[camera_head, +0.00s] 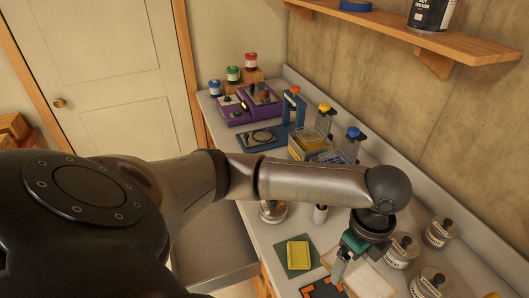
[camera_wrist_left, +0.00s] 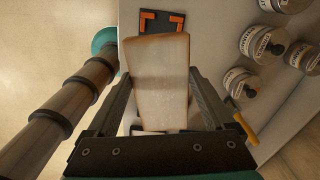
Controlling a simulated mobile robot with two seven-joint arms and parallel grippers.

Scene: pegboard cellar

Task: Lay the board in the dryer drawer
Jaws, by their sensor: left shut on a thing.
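My left gripper (camera_head: 346,270) reaches down over the right part of the worktop. In the left wrist view, its two fingers (camera_wrist_left: 160,84) are shut on a pale cream board (camera_wrist_left: 160,55) with brownish edges, one finger along each side. The board looks blank on the face I see. In the head view a pale panel (camera_head: 372,280) shows beside the gripper, partly hidden by it. I cannot tell which item is the dryer or its drawer; none shows clearly. My right gripper is not in view.
A black plate with orange corner marks (camera_wrist_left: 162,22) lies past the board. Several labelled jars (camera_head: 402,250) stand to the right. A yellow block (camera_head: 298,254) lies on a green mat. Small devices, including a purple one (camera_head: 249,103), fill the far worktop.

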